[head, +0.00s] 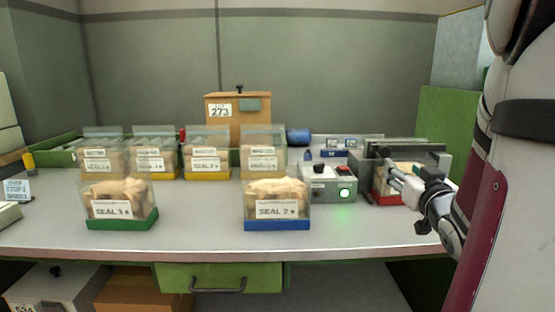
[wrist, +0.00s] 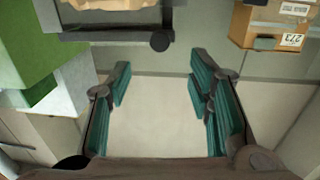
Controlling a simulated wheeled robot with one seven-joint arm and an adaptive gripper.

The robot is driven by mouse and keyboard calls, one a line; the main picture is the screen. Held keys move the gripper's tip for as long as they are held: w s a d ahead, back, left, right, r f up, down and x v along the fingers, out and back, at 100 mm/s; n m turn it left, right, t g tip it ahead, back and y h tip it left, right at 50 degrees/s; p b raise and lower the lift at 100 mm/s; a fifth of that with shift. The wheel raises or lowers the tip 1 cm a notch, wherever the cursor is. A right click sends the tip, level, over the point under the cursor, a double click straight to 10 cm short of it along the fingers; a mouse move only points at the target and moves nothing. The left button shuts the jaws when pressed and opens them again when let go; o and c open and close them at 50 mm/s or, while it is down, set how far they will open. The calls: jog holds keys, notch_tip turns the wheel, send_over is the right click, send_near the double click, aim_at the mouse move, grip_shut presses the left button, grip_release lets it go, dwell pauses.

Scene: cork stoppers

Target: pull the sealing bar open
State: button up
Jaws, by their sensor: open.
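The sealer (head: 443,160) stands at the right of the bench, with a dark frame around a red-based clear box (head: 381,192) of corks. In the wrist view a dark bar (wrist: 105,35), which looks like the sealing bar, crosses the top left, with a round black knob (wrist: 160,41) at its end. My gripper (head: 389,168) is in front of the sealer in the head view and hides part of it. In the wrist view my gripper (wrist: 160,78) is open, with nothing between its teal pads. The knob lies beyond the fingertips, apart from them.
A control box (head: 330,186) with a lit green lamp stands left of the sealer. Clear boxes of corks, one green-based (head: 122,220) and one blue-based (head: 277,223), stand at the front. Several yellow-based boxes and a wooden box (head: 238,118) stand behind.

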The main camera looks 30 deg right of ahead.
aim_at(386, 154)
jog(key=x, duration=1.3)
jog(key=shift+w+d+p, duration=0.25)
jog(key=shift+p, duration=0.05)
grip_shut()
